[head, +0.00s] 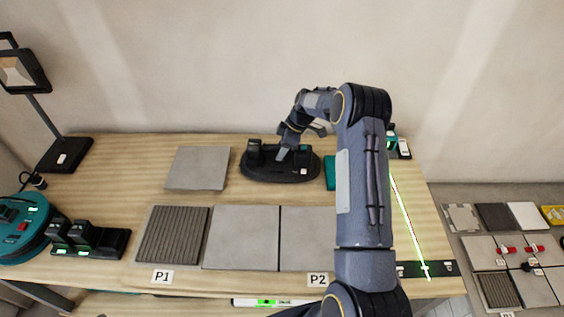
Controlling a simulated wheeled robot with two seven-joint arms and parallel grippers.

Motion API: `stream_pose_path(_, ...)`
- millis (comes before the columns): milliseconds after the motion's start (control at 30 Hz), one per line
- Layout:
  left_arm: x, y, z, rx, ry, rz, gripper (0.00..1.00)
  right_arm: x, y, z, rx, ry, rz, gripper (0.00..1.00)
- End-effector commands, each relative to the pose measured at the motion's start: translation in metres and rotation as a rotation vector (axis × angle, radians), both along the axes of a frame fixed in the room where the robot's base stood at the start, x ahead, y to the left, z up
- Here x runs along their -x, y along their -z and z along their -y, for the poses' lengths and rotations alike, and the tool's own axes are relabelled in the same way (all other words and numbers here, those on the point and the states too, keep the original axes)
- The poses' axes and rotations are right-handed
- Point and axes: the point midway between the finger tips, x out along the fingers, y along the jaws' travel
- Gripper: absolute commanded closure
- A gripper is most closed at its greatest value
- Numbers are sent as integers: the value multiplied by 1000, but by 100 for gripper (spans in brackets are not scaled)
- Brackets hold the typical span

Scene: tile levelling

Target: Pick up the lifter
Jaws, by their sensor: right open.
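The lifter appears to be the black oval device (256,171) with raised dark parts on top, lying at the back middle of the workbench. My right gripper (293,147) is at the lifter's upper part, pointing down, with its jaws open. Its fingers overlap the lifter in the picture, so I cannot tell whether they touch it. The gripper and wrist hide part of the lifter's top. My left gripper is not in view.
A loose grey tile (198,168) lies left of the lifter. A ribbed tile (172,235) and smooth tiles (240,238) line the front. A teal round machine (14,238) and a charger (112,243) stand left. My right arm hides part of a teal object (330,172).

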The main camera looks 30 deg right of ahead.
Motion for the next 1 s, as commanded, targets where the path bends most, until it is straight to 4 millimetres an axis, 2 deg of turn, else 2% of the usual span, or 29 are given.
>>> stream_pose_path(400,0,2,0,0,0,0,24,0,1,0,0,0,0,53)
stream_pose_path(767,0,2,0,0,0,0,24,0,1,0,0,0,0,99)
stream_pose_path(1000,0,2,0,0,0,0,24,-1,-1,0,-1,0,4,100)
